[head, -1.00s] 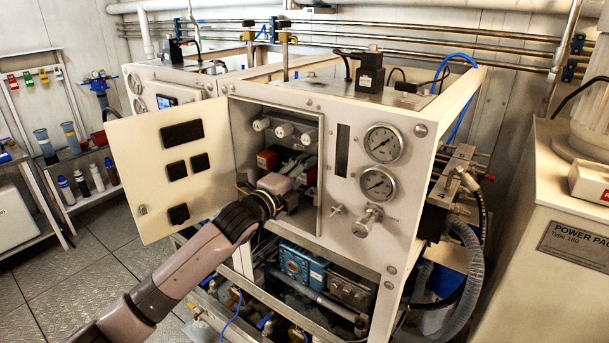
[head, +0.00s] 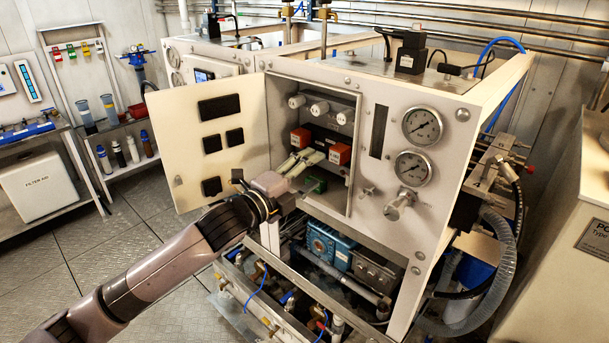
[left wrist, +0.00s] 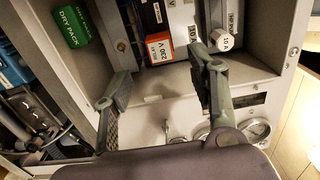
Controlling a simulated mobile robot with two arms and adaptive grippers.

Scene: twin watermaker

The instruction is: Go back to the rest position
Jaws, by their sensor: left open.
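My left gripper (head: 302,160) is open and empty, at the mouth of the open electrical cabinet (head: 354,170) on the white watermaker unit. Its two fingers point toward the cabinet's interior. In the left wrist view the open fingers (left wrist: 160,72) stand wide apart, with nothing between them. An orange relay (left wrist: 158,48) labelled 230 V sits in the cabinet beyond the fingers. Two orange relays show in the head view, one left (head: 300,138) and one right (head: 340,153). A green dry pack (head: 316,185) lies on the cabinet floor. My right gripper is out of view.
The cabinet door (head: 212,165) is swung open to the left, just behind my left forearm. Gauges (head: 422,126) and a valve knob (head: 402,205) stick out right of the opening. Shelves (head: 128,165) stand at the far left. Floor (head: 105,240) is clear between.

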